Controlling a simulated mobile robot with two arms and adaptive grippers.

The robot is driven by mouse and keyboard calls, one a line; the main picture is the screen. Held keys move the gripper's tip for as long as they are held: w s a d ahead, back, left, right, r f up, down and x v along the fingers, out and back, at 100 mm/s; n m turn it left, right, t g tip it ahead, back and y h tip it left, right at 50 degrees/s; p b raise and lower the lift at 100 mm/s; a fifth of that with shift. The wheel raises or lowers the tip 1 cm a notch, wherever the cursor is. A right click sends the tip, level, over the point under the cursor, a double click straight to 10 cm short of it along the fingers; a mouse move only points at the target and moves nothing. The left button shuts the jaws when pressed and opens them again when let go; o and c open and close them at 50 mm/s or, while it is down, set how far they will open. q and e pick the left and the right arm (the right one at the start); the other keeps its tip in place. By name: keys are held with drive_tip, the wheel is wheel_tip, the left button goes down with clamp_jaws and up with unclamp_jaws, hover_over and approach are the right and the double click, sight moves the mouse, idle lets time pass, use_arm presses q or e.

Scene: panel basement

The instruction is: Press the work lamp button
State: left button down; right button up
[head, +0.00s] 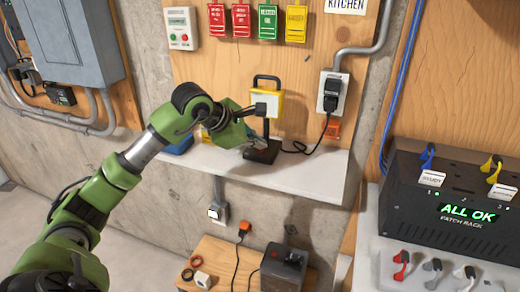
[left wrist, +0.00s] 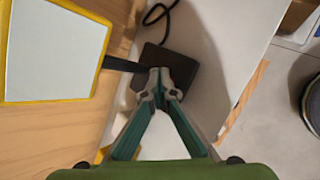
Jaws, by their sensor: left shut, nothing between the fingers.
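The work lamp has a yellow frame with a pale panel (head: 266,103) and a black handle on top. A dark stem joins it to a black base (head: 264,153) on the white shelf. My left gripper (head: 257,144) is shut and empty, with its fingertips at the lamp's base. In the left wrist view the lamp head (left wrist: 56,50) fills the upper left. The closed fingertips (left wrist: 160,78) there overlap the black base (left wrist: 182,62). I cannot tell whether they touch it. The button is not visible, and the fingers cover part of the base. My right gripper is not in view.
The shelf (head: 315,172) has clear room right of the lamp, where a black cord runs to a wall outlet (head: 333,92). A blue object (head: 178,145) sits left, behind my arm. The patch rack (head: 450,208) stands at right. A small wooden table (head: 215,262) is below.

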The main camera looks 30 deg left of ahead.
sight(258, 151)
use_arm(q)
drive_tip(key=shift+r+p, duration=0.35)
drive_tip(key=shift+r, duration=0.35)
drive_tip(key=shift+r, duration=0.1)
wheel_tip(258, 151, up, 5)
drive_tip(key=p, duration=0.3)
drive_tip(key=shift+p, duration=0.35)
idle(0.4)
